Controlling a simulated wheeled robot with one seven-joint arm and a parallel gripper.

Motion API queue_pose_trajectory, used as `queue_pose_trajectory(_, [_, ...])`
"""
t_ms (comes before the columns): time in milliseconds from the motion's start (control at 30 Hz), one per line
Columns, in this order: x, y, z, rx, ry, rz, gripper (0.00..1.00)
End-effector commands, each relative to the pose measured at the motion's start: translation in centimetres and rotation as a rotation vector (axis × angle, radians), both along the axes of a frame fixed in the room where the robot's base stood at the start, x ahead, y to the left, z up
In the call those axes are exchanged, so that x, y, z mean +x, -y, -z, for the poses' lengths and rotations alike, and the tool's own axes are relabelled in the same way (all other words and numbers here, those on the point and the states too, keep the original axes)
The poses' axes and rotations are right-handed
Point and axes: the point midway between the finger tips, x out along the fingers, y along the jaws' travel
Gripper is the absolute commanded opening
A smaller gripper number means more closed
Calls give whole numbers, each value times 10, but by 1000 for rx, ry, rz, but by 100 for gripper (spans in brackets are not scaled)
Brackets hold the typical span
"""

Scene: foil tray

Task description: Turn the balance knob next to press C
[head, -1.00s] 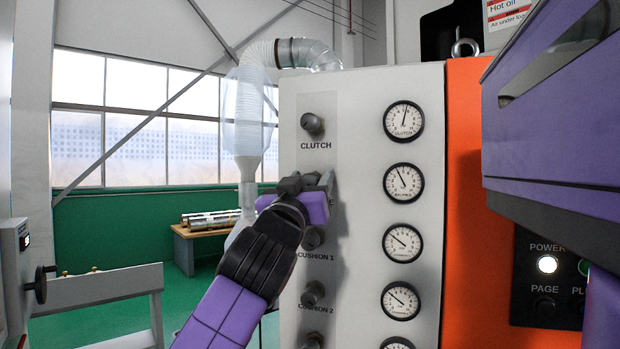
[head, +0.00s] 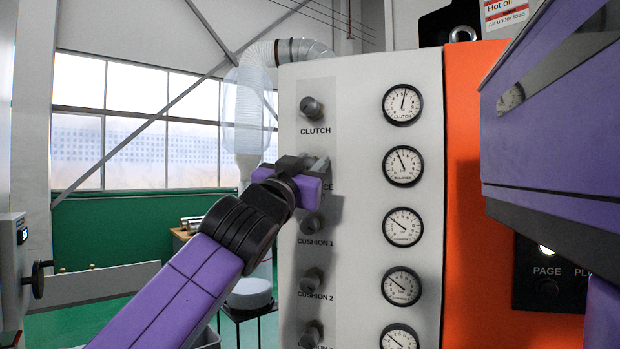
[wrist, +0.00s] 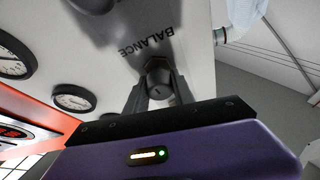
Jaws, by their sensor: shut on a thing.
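The balance knob (wrist: 158,82) is a dark round knob on the pale panel, under the upside-down word BALANCE in the wrist view. My gripper (wrist: 160,92) has one finger on each side of it and is shut on it. In the head view my gripper (head: 318,166) reaches the panel (head: 352,130) between the clutch knob (head: 312,107) and the cushion 1 knob (head: 311,223). There it hides the balance knob and most of its label. The balance gauge (head: 403,166) is to the right, its needle pointing up and slightly left.
More knobs, such as the cushion 2 knob (head: 312,280), run down the panel close below my gripper. An orange cabinet side (head: 465,200) adjoins the panel. A clear-wrapped duct (head: 245,110) stands behind left. A grey rail (head: 95,287) is at lower left.

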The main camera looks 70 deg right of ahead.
Motion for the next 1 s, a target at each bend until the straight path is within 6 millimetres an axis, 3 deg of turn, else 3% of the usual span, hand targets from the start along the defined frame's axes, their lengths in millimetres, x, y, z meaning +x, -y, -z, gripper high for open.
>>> queue_pose_trajectory(567, [0,0,1,3,85,-1,0])
queue_pose_trajectory(600, [0,0,1,3,85,-1,34])
queue_pose_trajectory(700, [0,0,1,3,84,0,52])
queue_pose_trajectory(1000, [0,0,1,3,84,0,52])
